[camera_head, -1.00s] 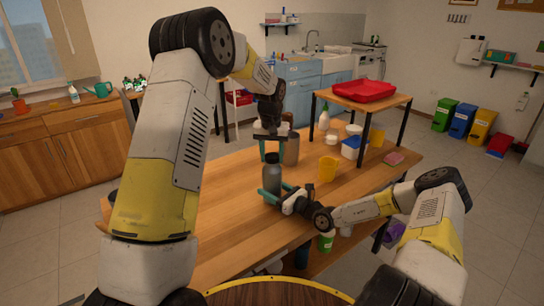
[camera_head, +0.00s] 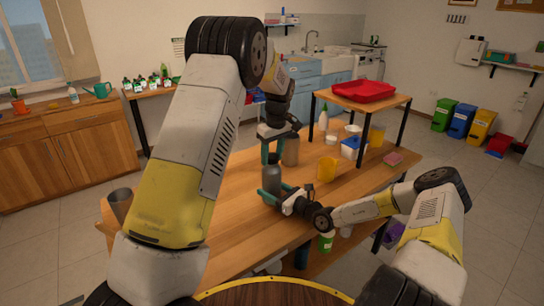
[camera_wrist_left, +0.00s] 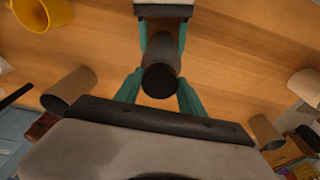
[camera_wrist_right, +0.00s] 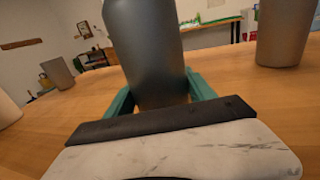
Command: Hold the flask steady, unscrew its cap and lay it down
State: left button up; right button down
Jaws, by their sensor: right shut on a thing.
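The dark grey flask (camera_head: 271,182) stands upright on the wooden table, and its body also shows in the right wrist view (camera_wrist_right: 148,50). My right gripper (camera_head: 268,194) is shut around the flask body from the side. The flask's dark cap (camera_wrist_left: 160,82) faces up in the left wrist view and sits on the flask. My left gripper (camera_wrist_left: 159,86) points down from above, open, with one teal finger on each side of the cap and gaps between. In the head view my left gripper (camera_head: 272,157) partly hides the flask top.
A brown-grey cup (camera_head: 291,152) stands close behind the flask, with a yellow mug (camera_head: 327,168) to the right. A metal cup (camera_head: 120,203) stands at the table's left end. A raised shelf with a red tray (camera_head: 363,90) is at the back right. The table left of the flask looks clear.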

pick_arm(q)
jog(key=shift+o, duration=0.8)
jog(key=m, duration=0.3)
jog(key=shift+a+m, duration=0.15)
jog(key=shift+m, duration=0.25)
jog(key=m+h, duration=0.1)
jog(key=m, duration=0.5)
jog(key=m+h, duration=0.1)
jog(key=m, duration=0.9)
jog(key=shift+g+h, duration=0.3)
jog(key=m, duration=0.3)
jog(key=shift+w+m+g, duration=0.1)
jog(key=shift+m+g, duration=0.2)
jog(key=m, duration=0.4)
jog(key=shift+g, duration=0.3)
